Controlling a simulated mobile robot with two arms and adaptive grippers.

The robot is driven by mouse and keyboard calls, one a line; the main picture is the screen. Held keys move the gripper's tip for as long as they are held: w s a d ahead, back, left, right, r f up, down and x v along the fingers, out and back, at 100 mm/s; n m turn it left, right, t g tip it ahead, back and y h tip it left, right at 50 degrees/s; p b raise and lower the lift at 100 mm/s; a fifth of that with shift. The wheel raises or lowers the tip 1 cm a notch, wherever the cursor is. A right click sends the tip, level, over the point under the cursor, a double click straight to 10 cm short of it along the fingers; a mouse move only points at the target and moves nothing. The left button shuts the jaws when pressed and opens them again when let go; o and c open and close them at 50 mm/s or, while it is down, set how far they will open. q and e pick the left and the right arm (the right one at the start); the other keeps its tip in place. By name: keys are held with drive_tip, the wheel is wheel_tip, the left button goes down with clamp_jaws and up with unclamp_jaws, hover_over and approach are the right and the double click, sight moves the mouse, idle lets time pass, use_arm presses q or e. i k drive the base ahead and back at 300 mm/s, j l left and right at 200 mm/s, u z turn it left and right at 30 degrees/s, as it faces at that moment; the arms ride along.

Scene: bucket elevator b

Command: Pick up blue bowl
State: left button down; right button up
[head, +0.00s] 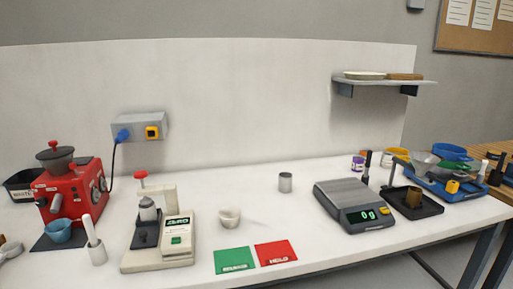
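A small light-blue bowl (58,232) sits upright on a dark mat (60,242) at the far left, at the front foot of a red machine (72,190). A darker blue round, bowl-like thing (453,152) stands at the back right among other containers; I cannot tell exactly what it is. Neither of my grippers is in view.
Close right of the bowl stands a white holder with an upright stick (97,250), then a cream device (165,240). A white cup (229,217), metal cup (285,182), green card (235,260), red card (276,253) and scale (345,200) share the white table.

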sight(60, 232)
drive_tip(key=u, duration=1.35)
